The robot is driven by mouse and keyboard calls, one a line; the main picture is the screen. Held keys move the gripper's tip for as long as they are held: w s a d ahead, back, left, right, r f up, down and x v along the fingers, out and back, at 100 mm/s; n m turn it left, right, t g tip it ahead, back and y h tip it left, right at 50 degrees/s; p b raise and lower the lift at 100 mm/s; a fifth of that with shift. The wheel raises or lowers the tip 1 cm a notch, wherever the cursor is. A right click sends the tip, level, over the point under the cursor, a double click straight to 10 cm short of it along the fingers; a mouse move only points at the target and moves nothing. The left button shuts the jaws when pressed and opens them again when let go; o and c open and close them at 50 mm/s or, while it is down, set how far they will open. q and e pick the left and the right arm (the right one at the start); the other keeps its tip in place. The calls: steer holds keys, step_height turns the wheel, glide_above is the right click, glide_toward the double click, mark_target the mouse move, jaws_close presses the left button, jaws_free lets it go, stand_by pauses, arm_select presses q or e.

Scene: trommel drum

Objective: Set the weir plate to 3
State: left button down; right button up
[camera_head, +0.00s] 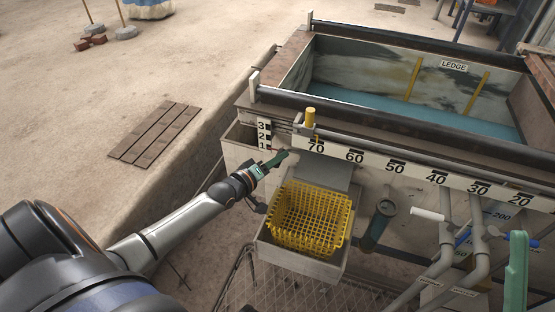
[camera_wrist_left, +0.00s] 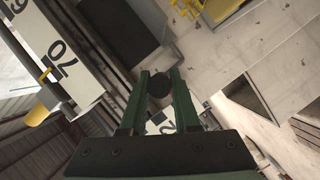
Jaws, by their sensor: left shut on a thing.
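A white scale (camera_head: 263,134) with 3, 2 and 1 from top to bottom stands at the tank's left front corner. My left gripper (camera_head: 282,156) is just right of the scale, around the height of the 1. In the left wrist view, its green fingers (camera_wrist_left: 158,90) are shut on a dark round knob (camera_wrist_left: 158,85). Part of a scale tile with a 2 (camera_wrist_left: 168,127) shows behind the fingers. The weir plate's body and its exact height against the scale are hidden or unclear.
A yellow basket (camera_head: 309,215) sits in a box just right of and below my gripper. A horizontal scale (camera_head: 395,167) runs along the tank front, with a yellow peg (camera_head: 310,118) near 70.

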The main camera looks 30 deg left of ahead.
stand_by(0.4)
arm_select(q)
step_height(320, 180, up, 8)
steer(key=p, duration=0.8)
steer(key=shift+f, duration=0.1)
steer(key=shift+w+r+p, duration=0.1)
steer(key=shift+r+p, duration=0.2)
steer(key=shift+p, duration=0.15)
arm_select(e)
step_height(320, 180, up, 9)
steer(key=shift+s+d+r+n+t, duration=0.2)
steer(key=shift+d+n+t, duration=0.1)
steer(key=shift+d+n, duration=0.15)
arm_select(q)
steer(key=c, duration=0.9)
jaws_free()
steer(key=shift+r, duration=0.1)
steer(key=shift+o, duration=1.2)
arm_select(e)
steer(key=shift+f, duration=0.1)
